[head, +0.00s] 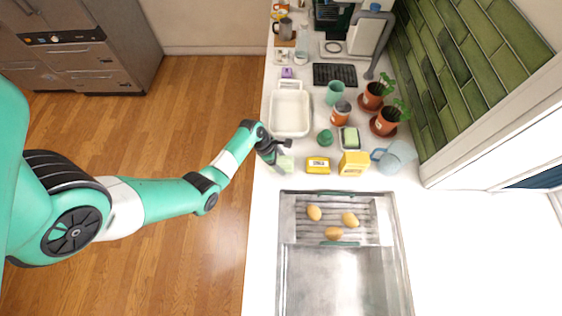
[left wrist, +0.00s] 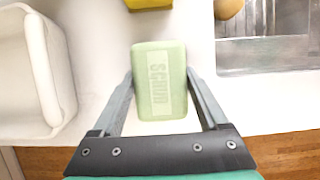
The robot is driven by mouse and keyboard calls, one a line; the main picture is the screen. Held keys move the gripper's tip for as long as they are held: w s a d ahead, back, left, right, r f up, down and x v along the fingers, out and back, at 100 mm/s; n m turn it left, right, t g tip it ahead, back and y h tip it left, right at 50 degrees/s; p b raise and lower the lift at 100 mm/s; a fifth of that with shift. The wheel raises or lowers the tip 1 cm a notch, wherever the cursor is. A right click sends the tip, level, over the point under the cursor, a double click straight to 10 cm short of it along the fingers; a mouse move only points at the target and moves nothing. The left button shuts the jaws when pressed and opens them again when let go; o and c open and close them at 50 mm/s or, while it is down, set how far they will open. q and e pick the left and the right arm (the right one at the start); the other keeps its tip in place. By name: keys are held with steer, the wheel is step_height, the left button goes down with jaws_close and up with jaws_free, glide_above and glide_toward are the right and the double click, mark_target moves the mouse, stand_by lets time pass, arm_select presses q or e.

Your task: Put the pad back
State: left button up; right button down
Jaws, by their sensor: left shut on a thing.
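A pale green scrub pad (left wrist: 158,80) with "SCRUB" on its face sits between the fingers of my left gripper (left wrist: 160,92), which is shut on it. In the head view the pad (head: 286,165) shows at my left gripper (head: 277,157), over the counter's left edge area, between the white basin and the sink. I cannot tell whether the pad touches the counter. A small dish (head: 350,147) with a green block (head: 351,136) in it stands farther right. My right gripper is not in view.
A white basin (head: 291,131) stands beyond my left gripper. A yellow packet (head: 318,165), a yellow box (head: 353,163) and a green round item (head: 325,137) stand to its right. The sink (head: 340,285) has a rack with potatoes (head: 350,219). The counter left of the sink is bare.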

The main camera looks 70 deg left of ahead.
arm_select(q)
steer(key=shift+f, duration=0.6)
steer(key=shift+f, duration=0.2)
steer(key=o, duration=1.1)
steer(key=p+v, duration=0.3)
steer(key=v, duration=0.8)
steer(key=shift+s+r+p, duration=0.15)
steer(key=shift+r+p, duration=0.15)
steer(key=shift+p, duration=0.1)
steer(key=shift+s+r, duration=0.2)
steer(key=shift+r, duration=0.15)
